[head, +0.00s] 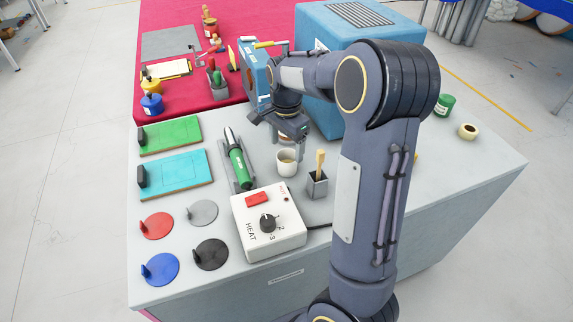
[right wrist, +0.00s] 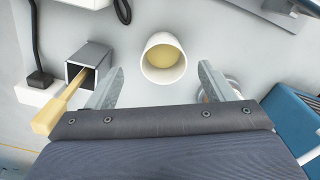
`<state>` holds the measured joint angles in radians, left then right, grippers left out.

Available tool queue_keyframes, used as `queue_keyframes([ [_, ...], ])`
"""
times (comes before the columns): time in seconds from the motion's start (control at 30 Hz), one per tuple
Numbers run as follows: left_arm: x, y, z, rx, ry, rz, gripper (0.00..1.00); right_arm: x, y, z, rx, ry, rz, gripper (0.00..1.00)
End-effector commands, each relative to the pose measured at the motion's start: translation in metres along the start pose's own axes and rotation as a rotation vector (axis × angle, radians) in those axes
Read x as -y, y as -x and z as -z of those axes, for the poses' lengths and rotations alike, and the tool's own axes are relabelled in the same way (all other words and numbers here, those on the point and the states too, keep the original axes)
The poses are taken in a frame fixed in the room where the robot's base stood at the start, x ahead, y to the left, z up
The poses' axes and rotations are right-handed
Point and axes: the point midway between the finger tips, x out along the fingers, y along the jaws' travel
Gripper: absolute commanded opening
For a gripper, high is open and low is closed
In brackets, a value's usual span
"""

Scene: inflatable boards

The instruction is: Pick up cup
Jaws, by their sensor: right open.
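The white cup (head: 286,162) with a yellowish inside stands upright on the grey table in the head view. In the right wrist view the cup (right wrist: 163,59) shows from above, just beyond the fingertips and between their lines. My right gripper (head: 290,137) is above and behind the cup in the head view. Its two fingers (right wrist: 160,80) are spread apart and empty in the right wrist view. I see no contact between the fingers and the cup. My left gripper is not in view.
A square grey holder (head: 317,184) with a wooden stick stands right of the cup. A heat control box (head: 268,222) is in front. A green tool (head: 238,163) lies in a tray at left. A blue box (head: 345,30) stands behind.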

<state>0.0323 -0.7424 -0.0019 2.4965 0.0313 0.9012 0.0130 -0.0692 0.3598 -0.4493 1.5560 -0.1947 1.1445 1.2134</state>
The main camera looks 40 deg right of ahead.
Motion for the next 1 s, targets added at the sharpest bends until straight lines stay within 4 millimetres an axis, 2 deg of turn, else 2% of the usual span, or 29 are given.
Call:
queue_keyframes([
  [0.5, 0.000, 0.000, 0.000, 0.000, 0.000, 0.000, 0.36, 0.005, -0.067, 0.007, 0.003, 0.002, -0.003, 0.76],
  [0.6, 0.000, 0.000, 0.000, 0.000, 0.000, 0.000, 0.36, 0.006, -0.073, 0.007, 0.002, 0.002, -0.001, 0.76],
  [0.83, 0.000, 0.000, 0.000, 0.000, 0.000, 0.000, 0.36, 0.006, -0.074, 0.007, 0.002, 0.002, 0.001, 0.76],
  [1.0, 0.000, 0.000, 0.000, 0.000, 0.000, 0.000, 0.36, 0.006, -0.074, 0.007, 0.002, 0.002, 0.001, 0.53],
])
